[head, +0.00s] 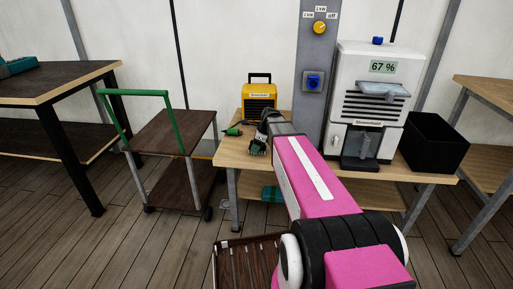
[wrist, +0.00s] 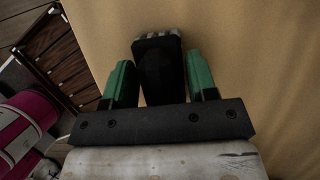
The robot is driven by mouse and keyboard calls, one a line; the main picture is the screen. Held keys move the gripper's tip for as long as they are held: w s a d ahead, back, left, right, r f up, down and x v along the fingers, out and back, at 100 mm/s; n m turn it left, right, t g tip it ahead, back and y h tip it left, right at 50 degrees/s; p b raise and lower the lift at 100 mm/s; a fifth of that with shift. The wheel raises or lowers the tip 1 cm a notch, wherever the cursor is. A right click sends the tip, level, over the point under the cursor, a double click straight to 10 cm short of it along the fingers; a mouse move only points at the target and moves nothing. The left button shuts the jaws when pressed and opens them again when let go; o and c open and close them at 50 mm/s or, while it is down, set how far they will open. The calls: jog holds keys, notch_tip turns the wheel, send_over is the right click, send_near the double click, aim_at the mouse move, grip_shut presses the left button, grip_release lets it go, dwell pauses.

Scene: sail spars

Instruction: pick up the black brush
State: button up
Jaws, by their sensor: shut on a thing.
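The black brush (wrist: 162,68) shows in the wrist view as a dark block with a pale, striped far end. My gripper (wrist: 160,78) has its two green fingers against the left and right sides of the brush. In the head view my gripper (head: 257,147) is over the left part of the wooden table (head: 232,158). The brush is too small and dark to make out there. I cannot tell from these frames whether the brush touches the tabletop.
A white machine (head: 371,100) and black bin (head: 434,143) stand to the right. A green-handled cart (head: 172,133) is left. A slatted brown crate (head: 228,262) is in front.

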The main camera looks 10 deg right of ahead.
jog(key=shift+r, duration=0.6)
notch_tip(320, 180, up, 2)
jog(key=shift+r, duration=0.2)
jog(key=s+a+r, duration=0.6)
jog(key=a+r, duration=0.1)
jog(key=a, duration=0.3)
jog(key=shift+r, duration=0.15)
jog(key=shift+o, duration=0.8)
jog(key=s+d+r+n+g, duration=0.3)
jog(key=s+d+n+g, duration=0.1)
jog(key=d+n, duration=0.6)
jog(key=shift+s+d+n+h, duration=0.25)
jog(key=shift+s+n+h, duration=0.15)
jog(key=shift+s+n, duration=0.25)
